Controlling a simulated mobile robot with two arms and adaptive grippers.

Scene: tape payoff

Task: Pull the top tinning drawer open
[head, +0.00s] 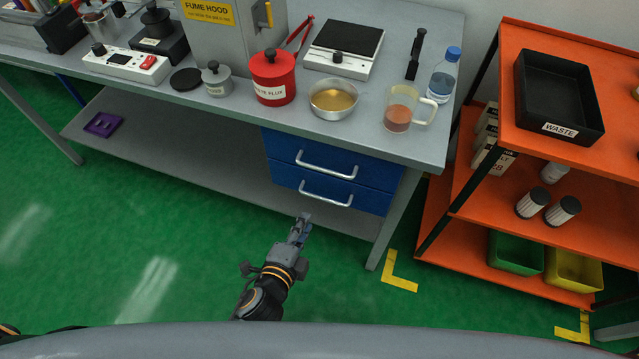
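The blue top drawer (283,144) sits under the right end of the grey bench, with a silver bar handle (326,167) across its front. It looks closed, flush with the blue lower drawer (287,179), which has a similar handle (326,195). My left gripper (303,219) is in front of and below the drawers in the picture, pointing up toward them. It is apart from both handles. Its fingers show nearly edge-on, so I cannot tell whether they are apart; no held object shows. My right gripper is not in view.
The bench top (225,119) holds a red flux pot (272,88), a metal bowl (334,106), a glass beaker (399,112) and a bottle (444,75) near the edge. A bench leg (393,220) stands right of the drawers. An orange shelf (465,243) is farther right. Green floor is clear at left.

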